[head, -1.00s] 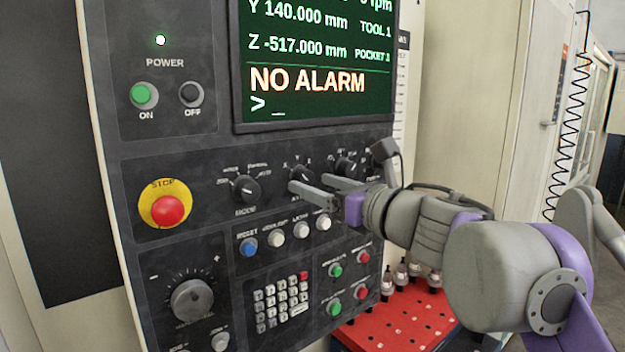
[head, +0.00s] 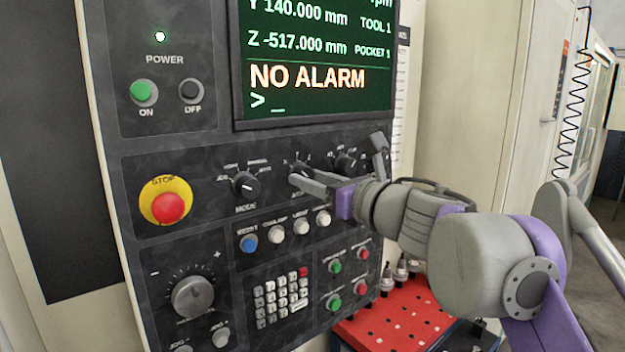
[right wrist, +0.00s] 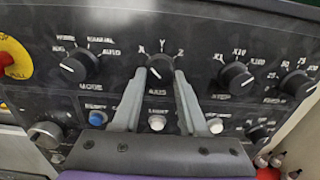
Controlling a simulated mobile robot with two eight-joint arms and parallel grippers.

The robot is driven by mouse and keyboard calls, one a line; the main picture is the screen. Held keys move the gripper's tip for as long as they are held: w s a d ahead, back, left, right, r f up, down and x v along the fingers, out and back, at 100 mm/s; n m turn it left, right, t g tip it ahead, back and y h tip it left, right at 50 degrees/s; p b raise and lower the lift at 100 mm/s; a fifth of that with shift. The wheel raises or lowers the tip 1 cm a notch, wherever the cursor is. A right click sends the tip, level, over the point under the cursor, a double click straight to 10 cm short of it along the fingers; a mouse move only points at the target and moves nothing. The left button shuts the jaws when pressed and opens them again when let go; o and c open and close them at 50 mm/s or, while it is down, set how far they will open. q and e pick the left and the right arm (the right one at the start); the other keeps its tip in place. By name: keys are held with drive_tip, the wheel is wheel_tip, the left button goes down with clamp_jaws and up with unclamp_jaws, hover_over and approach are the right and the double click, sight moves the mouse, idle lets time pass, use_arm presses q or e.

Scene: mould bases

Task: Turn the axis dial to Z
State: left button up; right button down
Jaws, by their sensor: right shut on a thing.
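The axis dial (right wrist: 160,69) is a black knob in the right wrist view, with X, Y and Z printed above it and AXIS below. It is partly hidden in the head view (head: 302,169). My right gripper (right wrist: 160,76) has one finger on each side of the dial and is shut on it. In the head view the right gripper (head: 300,178) reaches the panel from the right, its fingers overlapping in line. The dial's pointer is too small to read with certainty. My left gripper is not in view.
The mode dial (right wrist: 82,67) is left of the axis dial and another selector dial (right wrist: 236,76) is right. White buttons (head: 300,226) and a blue reset button (head: 248,243) lie below. The red stop button (head: 168,208) is farther left. The screen (head: 315,65) reads NO ALARM.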

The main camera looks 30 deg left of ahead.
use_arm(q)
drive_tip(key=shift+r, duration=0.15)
use_arm(e)
drive_tip(key=shift+m, duration=0.3)
drive_tip(key=m+p, duration=0.2)
drive_tip(key=m, duration=0.1)
drive_tip(key=shift+r, duration=0.15)
drive_tip(key=m+p, duration=0.1)
drive_tip(key=m, duration=0.3)
drive_tip(key=shift+m, duration=0.4)
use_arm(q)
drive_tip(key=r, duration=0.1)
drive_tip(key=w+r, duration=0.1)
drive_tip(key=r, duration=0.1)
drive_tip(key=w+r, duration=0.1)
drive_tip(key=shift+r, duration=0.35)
use_arm(e)
drive_tip(key=m, duration=0.9)
drive_tip(key=shift+m, duration=0.4)
drive_tip(key=shift+c, duration=2.2)
unclamp_jaws()
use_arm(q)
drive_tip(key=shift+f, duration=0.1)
use_arm(e)
drive_tip(key=shift+s, duration=0.1)
